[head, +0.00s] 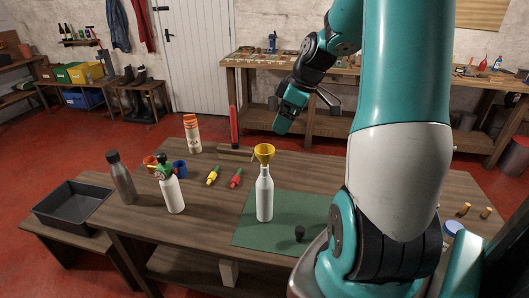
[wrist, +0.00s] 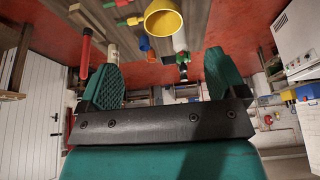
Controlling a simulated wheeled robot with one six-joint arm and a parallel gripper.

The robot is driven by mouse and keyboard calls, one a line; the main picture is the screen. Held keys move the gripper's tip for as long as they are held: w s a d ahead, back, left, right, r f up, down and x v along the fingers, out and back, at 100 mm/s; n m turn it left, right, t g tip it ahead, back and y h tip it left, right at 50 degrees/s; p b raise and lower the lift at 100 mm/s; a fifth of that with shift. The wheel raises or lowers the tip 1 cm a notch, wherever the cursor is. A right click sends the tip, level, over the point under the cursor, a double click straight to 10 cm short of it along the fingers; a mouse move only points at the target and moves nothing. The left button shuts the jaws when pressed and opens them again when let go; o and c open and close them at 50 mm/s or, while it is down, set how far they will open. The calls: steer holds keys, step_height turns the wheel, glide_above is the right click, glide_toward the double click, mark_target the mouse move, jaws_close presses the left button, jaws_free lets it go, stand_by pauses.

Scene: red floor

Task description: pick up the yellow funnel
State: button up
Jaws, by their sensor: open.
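The yellow funnel (head: 264,151) sits upright in the neck of a white bottle (head: 265,196), which stands on a green mat (head: 290,226) on the wooden table. In the wrist view the funnel (wrist: 163,18) shows at the top, wide mouth visible, beyond my fingertips. My gripper (head: 284,120) is in the air above the table, behind and a little right of the funnel in the head view. In the wrist view my gripper (wrist: 160,75) is open, with its two green pads wide apart and nothing between them.
A dark flask (head: 120,178), a white spray bottle (head: 171,189), an orange-and-white bottle (head: 192,134), an upright red item (head: 234,127) and red and yellow small bottles (head: 213,175) stand or lie left of the funnel.

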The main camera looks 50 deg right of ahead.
mark_target(265, 149)
steer(key=p+x, duration=0.1)
steer(key=x, duration=0.7)
steer(key=shift+w+a+f, duration=0.15)
steer(key=shift+f, duration=0.15)
steer(key=shift+a+p+x, duration=0.2)
steer(key=shift+p+x, duration=1.1)
steer(key=shift+x, duration=1.35)
steer(key=shift+w+r, duration=0.15)
steer(key=c, duration=1)
